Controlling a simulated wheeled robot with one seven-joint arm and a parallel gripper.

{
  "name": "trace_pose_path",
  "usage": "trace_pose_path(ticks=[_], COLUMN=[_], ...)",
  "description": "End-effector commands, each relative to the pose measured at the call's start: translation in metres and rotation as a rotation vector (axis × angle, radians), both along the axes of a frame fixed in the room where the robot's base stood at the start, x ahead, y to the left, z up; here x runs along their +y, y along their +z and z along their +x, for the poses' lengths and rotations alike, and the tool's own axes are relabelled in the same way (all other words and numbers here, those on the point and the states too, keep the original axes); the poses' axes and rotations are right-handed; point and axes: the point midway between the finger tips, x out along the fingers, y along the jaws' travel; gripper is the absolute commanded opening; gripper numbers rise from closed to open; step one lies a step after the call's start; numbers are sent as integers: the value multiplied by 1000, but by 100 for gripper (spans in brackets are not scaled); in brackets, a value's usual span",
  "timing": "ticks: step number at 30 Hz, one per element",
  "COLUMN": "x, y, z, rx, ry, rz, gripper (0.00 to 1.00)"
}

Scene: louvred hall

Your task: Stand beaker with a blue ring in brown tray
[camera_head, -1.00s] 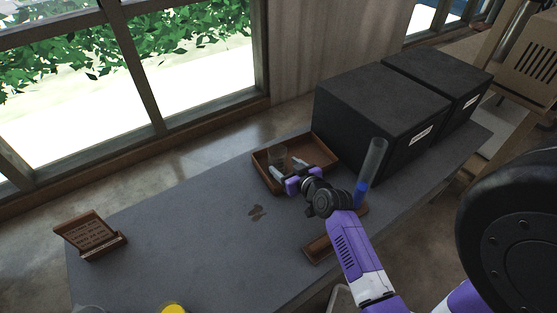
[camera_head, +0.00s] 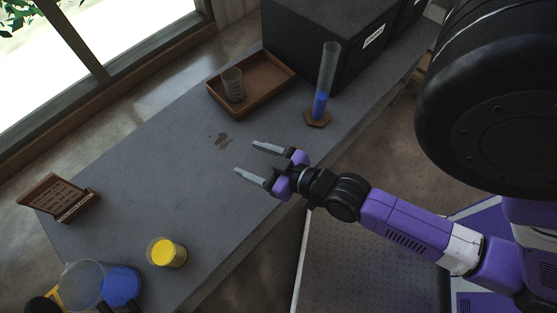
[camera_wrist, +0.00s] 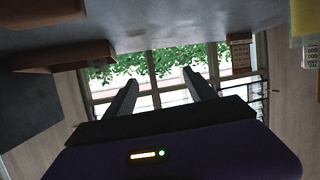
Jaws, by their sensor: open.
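A small clear beaker (camera_head: 232,85) stands upright inside the brown tray (camera_head: 272,100), toward its left end. Its ring colour is too faint to tell. The tray lies near the back of the grey table, against the black box, and part of its brown wall shows at the left of the wrist view (camera_wrist: 62,56). My gripper (camera_head: 244,158) is open and empty over the table's front part, apart from the tray and to its front. Its two fingers also show in the wrist view (camera_wrist: 160,80) with nothing between them.
A tall cylinder with blue liquid (camera_head: 326,80) stands right of the tray, by the black box (camera_head: 320,35). A beaker of yellow (camera_head: 167,252), a larger clear vessel with blue (camera_head: 90,284) and a wooden sign (camera_head: 58,196) are at left.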

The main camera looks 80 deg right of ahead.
Motion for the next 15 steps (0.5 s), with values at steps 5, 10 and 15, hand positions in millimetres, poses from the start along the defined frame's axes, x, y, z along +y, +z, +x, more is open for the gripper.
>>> trace_pose_path(ticks=[5, 10, 15], x=[54, 91, 111], y=[35, 73, 101], z=[-36, -64, -81], rx=[-22, -54, -76], ry=[128, 238, 311], rz=[5, 19, 34], gripper=[64, 64, 64])
